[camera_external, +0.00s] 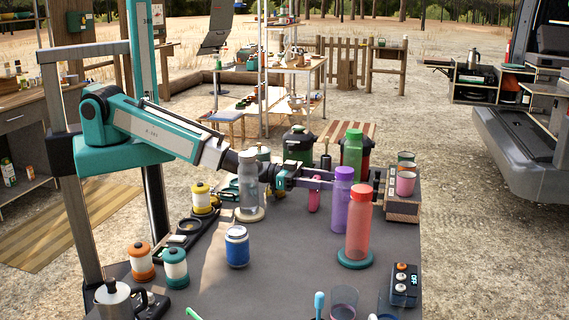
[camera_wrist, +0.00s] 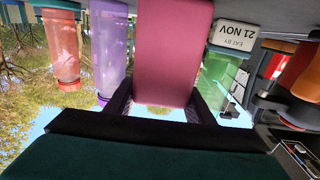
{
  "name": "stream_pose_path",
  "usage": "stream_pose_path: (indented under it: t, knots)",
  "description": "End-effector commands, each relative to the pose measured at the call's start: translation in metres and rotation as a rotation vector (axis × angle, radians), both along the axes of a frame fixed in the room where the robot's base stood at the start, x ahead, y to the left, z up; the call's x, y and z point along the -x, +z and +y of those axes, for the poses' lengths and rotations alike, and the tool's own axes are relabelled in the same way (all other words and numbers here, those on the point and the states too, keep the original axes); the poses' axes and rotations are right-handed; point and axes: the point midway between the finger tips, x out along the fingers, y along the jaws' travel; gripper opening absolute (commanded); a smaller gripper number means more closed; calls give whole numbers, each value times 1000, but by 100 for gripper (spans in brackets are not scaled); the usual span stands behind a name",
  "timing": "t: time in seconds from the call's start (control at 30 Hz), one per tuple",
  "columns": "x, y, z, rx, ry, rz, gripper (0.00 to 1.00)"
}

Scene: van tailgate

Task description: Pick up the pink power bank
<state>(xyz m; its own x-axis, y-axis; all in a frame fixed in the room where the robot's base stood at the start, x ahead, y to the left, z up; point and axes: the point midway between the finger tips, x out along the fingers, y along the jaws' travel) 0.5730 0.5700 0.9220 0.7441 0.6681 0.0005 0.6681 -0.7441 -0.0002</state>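The pink power bank (camera_external: 314,196) stands upright near the middle of the grey table. In the wrist view, which is upside down, it is a large pink slab (camera_wrist: 174,50) at the top centre. My gripper (camera_external: 314,180) reaches it horizontally from the left. In the wrist view, the dark fingers of my gripper (camera_wrist: 163,100) lie on either side of the slab, close to its edges. I cannot tell whether they press on it. Its foot is small in the outside view, and contact with the table is unclear.
A purple bottle (camera_external: 342,200), a red bottle (camera_external: 358,222) and a green bottle (camera_external: 352,155) stand to the right. A grey bottle (camera_external: 248,180) stands left, by my wrist. A blue jar (camera_external: 237,247) is in front. An "EAT BY 21 NOV" label (camera_wrist: 234,50) shows close beside the power bank.

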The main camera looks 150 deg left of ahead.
Motion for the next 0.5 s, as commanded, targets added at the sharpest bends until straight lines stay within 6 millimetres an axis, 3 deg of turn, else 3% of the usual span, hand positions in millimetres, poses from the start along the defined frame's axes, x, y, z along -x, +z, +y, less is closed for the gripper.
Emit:
stream_pose_path:
  t: [0.5]
  knots:
    - [0,8,0,-1,-1,0,20]
